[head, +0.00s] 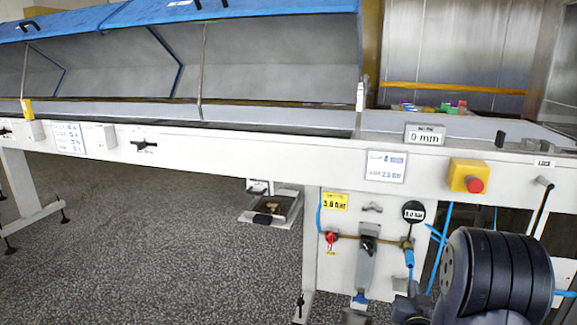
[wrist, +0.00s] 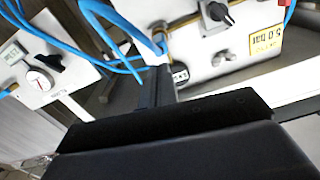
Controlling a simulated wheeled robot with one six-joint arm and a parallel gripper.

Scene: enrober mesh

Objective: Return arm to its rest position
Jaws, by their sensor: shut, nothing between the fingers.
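My arm shows in the head view as thick dark rounded links (head: 500,275) at the lower right, in front of the white machine. My gripper is not clearly seen in the head view. In the wrist view the dark body of my gripper fills the bottom, and its black fingers (wrist: 157,88) point up the picture. The fingers are shut with nothing seen between them. Past them is the white valve panel (wrist: 225,62) with a black knob (wrist: 217,12) and blue hoses (wrist: 120,35).
The long white machine (head: 250,160) has raised blue-edged covers (head: 200,10). A yellow box with a red button (head: 468,177) and a lever marked LOCK (head: 541,205) are near my arm. A low tray (head: 272,208) stands underneath. Open floor (head: 150,255) is at the left.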

